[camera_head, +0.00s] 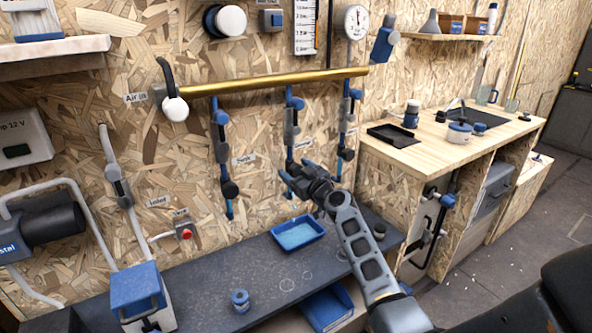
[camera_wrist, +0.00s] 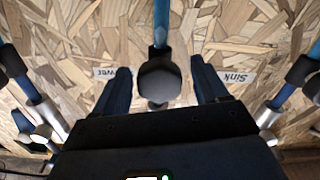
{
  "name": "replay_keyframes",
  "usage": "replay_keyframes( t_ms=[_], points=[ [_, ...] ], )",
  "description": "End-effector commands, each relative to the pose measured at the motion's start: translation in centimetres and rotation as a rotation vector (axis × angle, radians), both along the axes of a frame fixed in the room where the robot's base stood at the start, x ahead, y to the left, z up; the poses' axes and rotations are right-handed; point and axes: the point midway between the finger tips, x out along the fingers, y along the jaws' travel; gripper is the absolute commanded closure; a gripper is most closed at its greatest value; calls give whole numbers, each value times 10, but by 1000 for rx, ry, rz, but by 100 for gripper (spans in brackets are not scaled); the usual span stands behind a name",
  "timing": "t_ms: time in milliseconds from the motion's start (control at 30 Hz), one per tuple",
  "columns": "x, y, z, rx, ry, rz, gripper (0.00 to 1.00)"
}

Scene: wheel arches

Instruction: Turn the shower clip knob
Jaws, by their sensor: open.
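The dark round knob (camera_wrist: 158,80) sits on a blue pipe between the two wall labels, "Sink" and a partly hidden one ending in "wer". My gripper (camera_wrist: 160,76) is open, with one finger on each side of this knob. Gaps show between the knob and both fingers, and nothing is held. In the head view my gripper (camera_head: 296,174) is at the middle blue pipe (camera_head: 290,105), beside the "Shower" label (camera_head: 303,143). There the gripper largely hides the knob.
Similar pipes with dark knobs stand on either side, the left knob (camera_head: 230,189) and the right knob (camera_head: 345,154). A brass rail (camera_head: 270,82) runs above. Below is a grey bench (camera_head: 215,285) with a blue tray (camera_head: 298,233). A wooden counter (camera_head: 440,150) stands to the right.

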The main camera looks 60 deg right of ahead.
Motion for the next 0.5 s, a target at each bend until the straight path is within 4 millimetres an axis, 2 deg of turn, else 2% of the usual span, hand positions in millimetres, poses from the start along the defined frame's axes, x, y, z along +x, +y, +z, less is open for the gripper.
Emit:
replay_keyframes(
  t_ms=[267,500],
  points=[
    [1,-1,-1,1,0,0,28],
    [1,0,0,1,0,0,51]
  ],
)
